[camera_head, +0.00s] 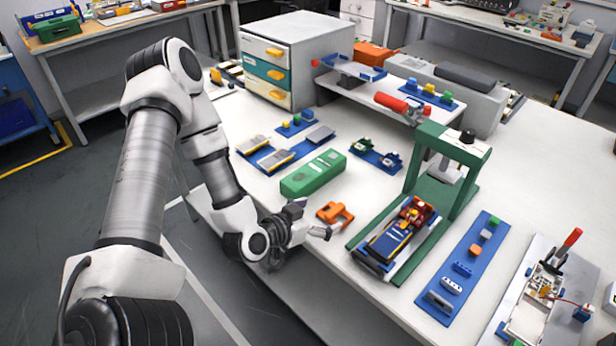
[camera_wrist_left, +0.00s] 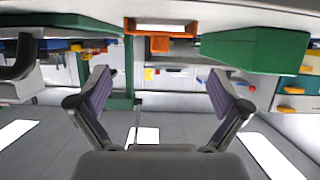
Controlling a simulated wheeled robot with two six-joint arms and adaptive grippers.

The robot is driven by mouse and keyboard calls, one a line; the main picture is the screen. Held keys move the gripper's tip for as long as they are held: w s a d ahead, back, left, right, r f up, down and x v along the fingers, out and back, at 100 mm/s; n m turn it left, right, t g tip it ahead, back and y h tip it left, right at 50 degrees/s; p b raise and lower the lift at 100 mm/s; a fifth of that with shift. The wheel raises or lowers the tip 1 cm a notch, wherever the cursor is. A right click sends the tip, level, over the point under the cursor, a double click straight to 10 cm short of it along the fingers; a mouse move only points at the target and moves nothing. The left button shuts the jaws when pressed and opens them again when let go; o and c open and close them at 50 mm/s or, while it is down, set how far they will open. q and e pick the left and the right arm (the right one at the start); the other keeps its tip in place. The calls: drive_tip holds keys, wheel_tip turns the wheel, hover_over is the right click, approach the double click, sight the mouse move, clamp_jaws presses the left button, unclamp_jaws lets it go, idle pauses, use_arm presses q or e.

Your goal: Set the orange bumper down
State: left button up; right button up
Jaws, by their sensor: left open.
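The orange bumper (camera_head: 334,214) lies on the white table near its front edge, between the green box and the green press. My left gripper (camera_head: 318,232) is at the table's front edge, just in front of the bumper, and is apart from it. In the left wrist view, which looks upside down, the bumper (camera_wrist_left: 162,32) lies on the table, beyond the spread fingers of the gripper (camera_wrist_left: 162,85). The fingers are open, with nothing between them. My right gripper does not show.
A green box (camera_head: 313,174) lies behind and left of the bumper. A green press (camera_head: 412,200) holding a blue tray stands to the right. A blue strip (camera_head: 482,248) with small parts lies further right. A drawer unit (camera_head: 280,72) stands at the back.

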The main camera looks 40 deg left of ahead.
use_arm(q)
drive_tip(key=r+p+v, duration=0.1)
drive_tip(key=p+v, duration=0.2)
drive_tip(key=v, duration=0.2)
drive_tip(key=s+d+f+g, duration=0.4)
drive_tip(key=s+f+g, duration=0.2)
drive_tip(key=s+f, duration=0.2)
drive_tip(key=s+d+f+n+g+y, duration=0.1)
drive_tip(key=s+d+f+g, duration=0.4)
drive_tip(key=s+f+g, duration=0.2)
wheel_tip(320, 180, down, 3)
drive_tip(key=shift+s+d+f+g, duration=0.1)
drive_tip(key=shift+s+d+g, duration=0.15)
drive_tip(key=shift+s, duration=0.95)
